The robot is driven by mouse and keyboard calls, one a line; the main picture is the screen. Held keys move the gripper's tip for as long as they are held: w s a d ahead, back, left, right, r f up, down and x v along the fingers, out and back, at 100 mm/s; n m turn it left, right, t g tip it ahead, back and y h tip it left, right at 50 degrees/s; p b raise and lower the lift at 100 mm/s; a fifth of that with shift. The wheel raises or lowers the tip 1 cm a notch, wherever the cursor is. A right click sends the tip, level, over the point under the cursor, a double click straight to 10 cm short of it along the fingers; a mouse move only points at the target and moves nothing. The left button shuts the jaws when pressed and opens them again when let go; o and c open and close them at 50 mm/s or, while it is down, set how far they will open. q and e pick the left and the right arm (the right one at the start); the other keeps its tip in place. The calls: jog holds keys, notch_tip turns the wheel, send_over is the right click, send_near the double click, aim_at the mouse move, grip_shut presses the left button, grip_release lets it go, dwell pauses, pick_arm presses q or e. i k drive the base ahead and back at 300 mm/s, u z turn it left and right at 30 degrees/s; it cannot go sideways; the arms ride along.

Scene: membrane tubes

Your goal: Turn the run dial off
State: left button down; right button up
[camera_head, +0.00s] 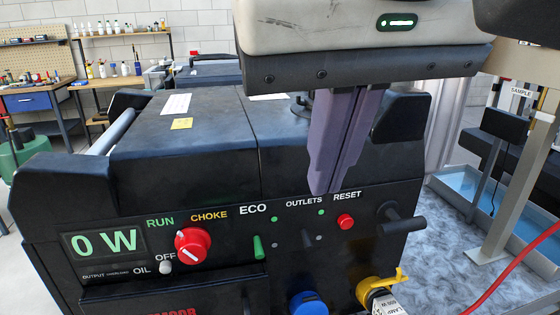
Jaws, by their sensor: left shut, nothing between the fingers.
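The run dial (193,246) is a red round knob with a white mark, on the lower left of the black generator's front panel (283,262). The labels RUN, CHOKE and OFF stand around it. I cannot tell for sure which label the mark points at. My left gripper (328,190) hangs down from the top of the view, in front of the panel's upper edge near the OUTLETS label. Its purple fingers are shut together and empty, well to the right of the dial and apart from it. My right gripper is not in view.
The display (104,243) reads 0 W. A green ECO switch (258,247), a red reset button (345,221), a blue socket (309,303) and a yellow-capped plug (378,290) share the panel. A black handle (403,224) sticks out at right. A red cable (512,268) runs beyond.

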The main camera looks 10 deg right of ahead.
aim_at(191, 244)
jog(key=z, duration=0.05)
jog(key=k, duration=1)
jog(key=u, duration=0.05)
